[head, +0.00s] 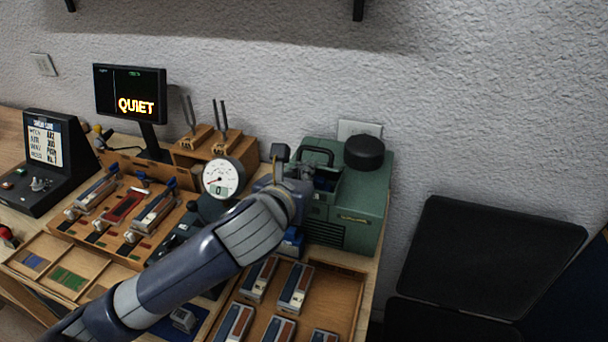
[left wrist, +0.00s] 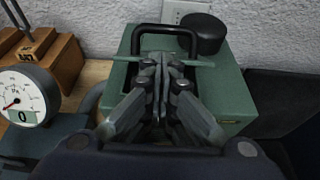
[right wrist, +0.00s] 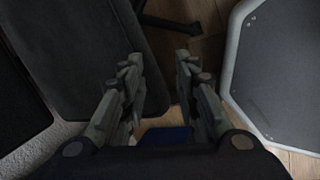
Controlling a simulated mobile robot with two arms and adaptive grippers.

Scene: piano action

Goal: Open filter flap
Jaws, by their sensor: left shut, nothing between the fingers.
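A green box-shaped machine (head: 357,208) stands at the right end of the bench against the wall. It has a black handle (head: 318,151), a dark round cap (head: 364,152) on top and a side grille. In the left wrist view the machine (left wrist: 232,98) lies under my left gripper (left wrist: 161,62). The gripper is shut and empty, with its tips in front of the handle (left wrist: 166,28). A thin green edge (left wrist: 198,63) crosses just behind the tips; I cannot tell whether they touch it. My forearm and fingers hide part of the top. My right gripper (right wrist: 160,60) is open and empty, over the floor.
A round gauge (head: 223,178) reading 0 stands left of the machine. Wooden blocks with forks (head: 222,143) and a monitor (head: 130,94) showing QUIET are further left. A wooden tray (head: 341,298) with several small blocks is in front. A dark chair (head: 485,255) is at the right.

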